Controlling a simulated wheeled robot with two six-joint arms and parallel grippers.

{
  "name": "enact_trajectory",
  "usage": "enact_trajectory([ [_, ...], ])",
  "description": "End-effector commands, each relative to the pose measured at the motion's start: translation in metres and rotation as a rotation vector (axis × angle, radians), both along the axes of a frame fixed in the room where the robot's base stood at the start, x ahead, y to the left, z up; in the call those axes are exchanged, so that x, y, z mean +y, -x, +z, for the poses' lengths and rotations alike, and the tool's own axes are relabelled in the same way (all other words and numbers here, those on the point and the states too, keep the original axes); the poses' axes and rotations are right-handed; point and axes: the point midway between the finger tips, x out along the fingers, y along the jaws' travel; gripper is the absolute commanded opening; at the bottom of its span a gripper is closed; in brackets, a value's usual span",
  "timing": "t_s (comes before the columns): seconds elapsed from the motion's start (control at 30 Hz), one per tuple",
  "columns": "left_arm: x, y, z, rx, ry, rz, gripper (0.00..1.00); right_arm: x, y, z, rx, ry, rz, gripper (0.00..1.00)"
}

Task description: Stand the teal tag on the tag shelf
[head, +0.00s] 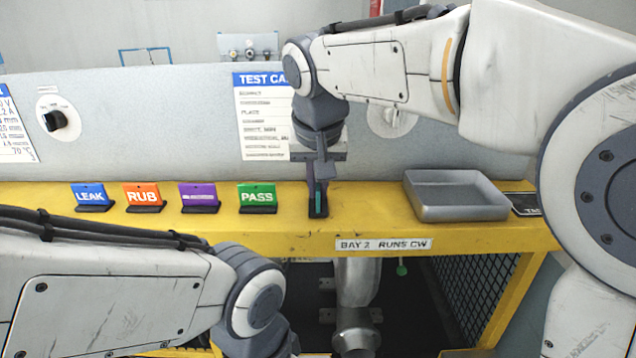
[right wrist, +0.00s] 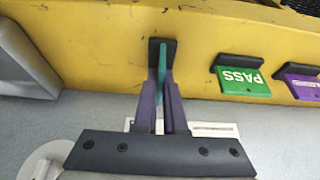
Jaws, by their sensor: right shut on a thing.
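The teal tag (head: 318,196) is edge-on to the head view, on a black foot (head: 318,211) at the yellow shelf (head: 290,225), right of the PASS tag. My right gripper (head: 319,180) reaches down from above and is shut on the teal tag. In the right wrist view the purple fingers (right wrist: 163,95) pinch the teal tag (right wrist: 162,60), its black foot (right wrist: 168,45) against the yellow surface. I cannot tell whether the foot rests fully on the shelf. The tag's face and lettering are hidden. My left gripper is out of view.
A grey tray (head: 460,212) is right of the teal tag. A grey panel rises behind. Below the shelf is a dark bay with a metal pipe (head: 357,280).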

Motion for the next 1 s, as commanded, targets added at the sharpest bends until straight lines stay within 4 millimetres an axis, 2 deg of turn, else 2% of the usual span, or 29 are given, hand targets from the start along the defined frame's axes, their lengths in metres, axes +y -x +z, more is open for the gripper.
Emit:
enact_trajectory([
  [0.23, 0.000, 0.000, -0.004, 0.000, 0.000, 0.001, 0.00, 0.000, 0.000, -0.005, 0.000, 0.000, 0.000, 0.00],
  [0.27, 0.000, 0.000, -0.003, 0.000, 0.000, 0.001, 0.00, 0.000, 0.000, -0.003, 0.000, 0.000, 0.000, 0.20],
  [0.3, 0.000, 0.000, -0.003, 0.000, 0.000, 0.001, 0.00, 0.000, 0.000, -0.003, 0.001, 0.000, 0.000, 0.35],
  [0.33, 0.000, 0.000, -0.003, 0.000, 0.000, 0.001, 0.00, 0.000, 0.000, -0.003, 0.001, 0.000, 0.000, 0.38],
  [0.6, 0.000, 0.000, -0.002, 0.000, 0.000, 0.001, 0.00, 0.000, 0.000, -0.003, 0.001, 0.000, 0.000, 0.38],
  [0.77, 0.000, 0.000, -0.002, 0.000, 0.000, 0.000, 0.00, 0.000, 0.002, 0.006, -0.001, -0.001, 0.000, 0.38],
  [1.0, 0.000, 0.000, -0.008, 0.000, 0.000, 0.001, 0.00, 0.001, 0.020, 0.050, -0.004, -0.003, 0.001, 0.38],
])
